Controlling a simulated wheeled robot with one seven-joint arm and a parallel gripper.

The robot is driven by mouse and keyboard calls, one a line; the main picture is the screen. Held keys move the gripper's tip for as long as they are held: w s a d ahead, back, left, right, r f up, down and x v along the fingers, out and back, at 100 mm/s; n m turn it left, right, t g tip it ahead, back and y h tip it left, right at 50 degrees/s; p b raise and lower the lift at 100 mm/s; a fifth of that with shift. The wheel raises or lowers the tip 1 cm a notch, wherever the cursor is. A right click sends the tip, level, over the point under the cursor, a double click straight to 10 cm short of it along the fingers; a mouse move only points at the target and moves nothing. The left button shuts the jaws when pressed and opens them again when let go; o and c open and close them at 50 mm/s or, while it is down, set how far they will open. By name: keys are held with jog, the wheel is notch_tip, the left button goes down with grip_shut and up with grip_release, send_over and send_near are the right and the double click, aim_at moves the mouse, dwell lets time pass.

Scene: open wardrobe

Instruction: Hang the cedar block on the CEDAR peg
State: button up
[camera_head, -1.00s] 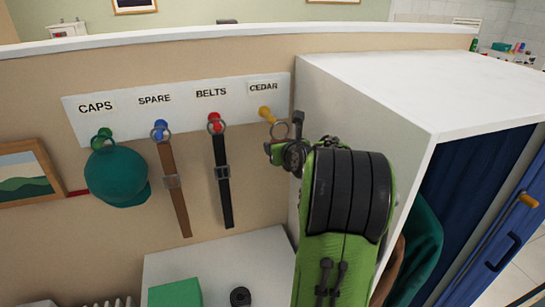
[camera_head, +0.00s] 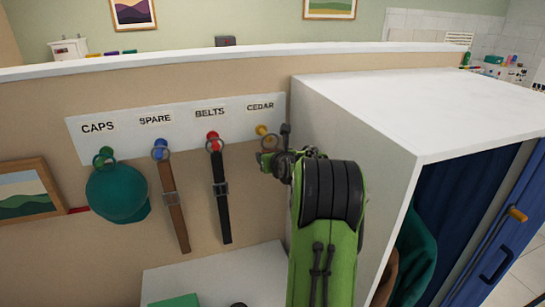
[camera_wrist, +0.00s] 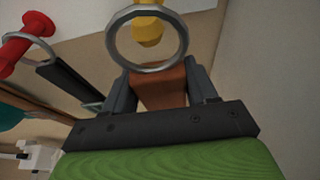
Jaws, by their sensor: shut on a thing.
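The yellow CEDAR peg (camera_head: 262,131) sticks out of the white peg board below its label. My gripper (camera_wrist: 160,90) is shut on the brown cedar block (camera_wrist: 160,88), which shows between its fingers in the wrist view. A metal ring (camera_wrist: 181,42) stands out from the block's far end, and the yellow peg (camera_wrist: 148,32) shows through it. In the head view the ring (camera_head: 271,149) overlaps the peg's lower right side. I cannot tell whether the ring is around the peg or only in front of it. My arm hides most of the block in the head view.
A teal cap (camera_head: 118,194) hangs at CAPS, a brown belt (camera_head: 173,205) at SPARE and a black belt (camera_head: 220,200) on the red BELTS peg (camera_head: 213,139). The white wardrobe side (camera_head: 340,135) stands close right of my gripper. A white surface (camera_head: 225,275) lies below.

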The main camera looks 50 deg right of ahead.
jog(key=shift+w+d+p, duration=0.5)
jog(key=shift+w+p, duration=0.15)
jog(key=shift+w, duration=0.25)
jog(key=shift+w+d+p, duration=0.5)
jog(key=shift+w+p, duration=0.1)
jog(key=shift+w, duration=0.3)
jog(key=shift+w+d+f, duration=0.35)
jog(key=shift+w+f, duration=0.25)
jog(key=shift+f, duration=0.05)
jog(key=o, duration=1.1)
jog(key=shift+o, duration=0.2)
jog(key=shift+s, duration=0.1)
jog(key=b+v, duration=0.4)
jog(key=v, duration=1.1)
jog(key=shift+s+a, duration=0.2)
jog(key=shift+s, duration=0.1)
jog(key=shift+w, duration=0.1)
